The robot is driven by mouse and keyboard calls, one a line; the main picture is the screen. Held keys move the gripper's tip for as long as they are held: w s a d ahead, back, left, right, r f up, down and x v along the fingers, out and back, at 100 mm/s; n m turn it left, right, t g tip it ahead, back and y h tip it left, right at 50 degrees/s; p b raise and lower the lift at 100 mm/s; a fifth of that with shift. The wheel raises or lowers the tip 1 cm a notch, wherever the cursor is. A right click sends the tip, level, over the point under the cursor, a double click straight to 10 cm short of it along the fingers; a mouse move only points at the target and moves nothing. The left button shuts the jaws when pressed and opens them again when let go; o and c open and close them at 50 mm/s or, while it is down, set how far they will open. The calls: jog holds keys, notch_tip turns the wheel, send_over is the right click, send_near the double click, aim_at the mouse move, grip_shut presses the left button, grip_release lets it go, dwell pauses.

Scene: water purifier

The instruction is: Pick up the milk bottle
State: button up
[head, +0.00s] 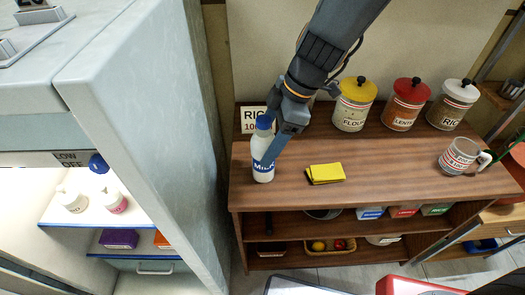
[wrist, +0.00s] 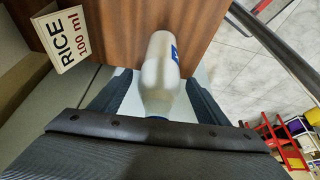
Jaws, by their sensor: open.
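The milk bottle (head: 262,168) is white with a blue cap and a blue "MILK" label. It stands upright near the left end of the brown wooden shelf's top. My gripper (head: 279,145) is at the bottle from above, with a finger in front of it partly covering the label. In the wrist view the milk bottle (wrist: 161,70) lies between the two dark fingers of my gripper (wrist: 158,92). The fingers are open, with gaps visible beside the bottle. Its cap end is mostly hidden by the gripper body.
A "RICE 100 ml" card (head: 254,119) stands just behind the bottle. A yellow cloth (head: 325,173) lies to its right. The flour jar (head: 354,104), lentils jar (head: 405,104), rice jar (head: 453,105) and a mug (head: 460,157) stand farther right. The open refrigerator (head: 150,120) is at left.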

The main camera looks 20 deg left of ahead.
jog(key=shift+x, duration=1.05)
jog(key=shift+r, duration=0.1)
jog(key=c, duration=1.6)
jog(key=shift+o, duration=0.2)
